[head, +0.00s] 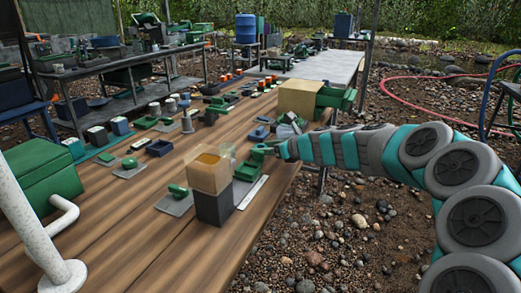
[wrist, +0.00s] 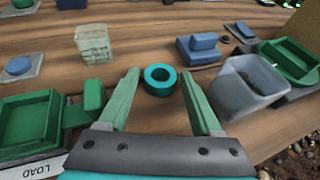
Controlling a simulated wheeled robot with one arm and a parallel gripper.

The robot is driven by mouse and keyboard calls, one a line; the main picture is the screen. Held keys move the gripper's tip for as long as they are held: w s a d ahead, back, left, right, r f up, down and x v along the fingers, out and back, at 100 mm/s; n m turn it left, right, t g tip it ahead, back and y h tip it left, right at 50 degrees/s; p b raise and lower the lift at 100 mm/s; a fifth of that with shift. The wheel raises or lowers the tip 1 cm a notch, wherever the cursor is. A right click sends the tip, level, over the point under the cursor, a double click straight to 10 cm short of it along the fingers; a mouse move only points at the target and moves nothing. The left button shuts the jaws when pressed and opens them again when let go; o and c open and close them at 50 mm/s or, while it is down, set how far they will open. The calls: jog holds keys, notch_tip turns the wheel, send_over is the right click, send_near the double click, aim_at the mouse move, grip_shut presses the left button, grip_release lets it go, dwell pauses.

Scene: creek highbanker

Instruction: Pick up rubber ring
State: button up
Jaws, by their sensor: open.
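The rubber ring (wrist: 160,90) is a teal ring lying flat on the wooden table. It shows in the wrist view between and slightly beyond the tips of my gripper (wrist: 160,73). The two green fingers are spread wide with nothing between them, and the ring looks apart from both. In the head view my gripper (head: 262,149) reaches in low over the table from the right. I cannot make out the ring there.
A green LOAD tray (wrist: 28,118) is left of my gripper. A translucent grey bin (wrist: 240,90) stands close on the right, with a green tray (wrist: 290,60) beyond. A clear cup (wrist: 94,45) and a blue block (wrist: 198,50) stand farther back.

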jog(key=shift+a, duration=0.1)
grip_shut()
dwell(0.5)
jog(key=shift+w, duration=0.1)
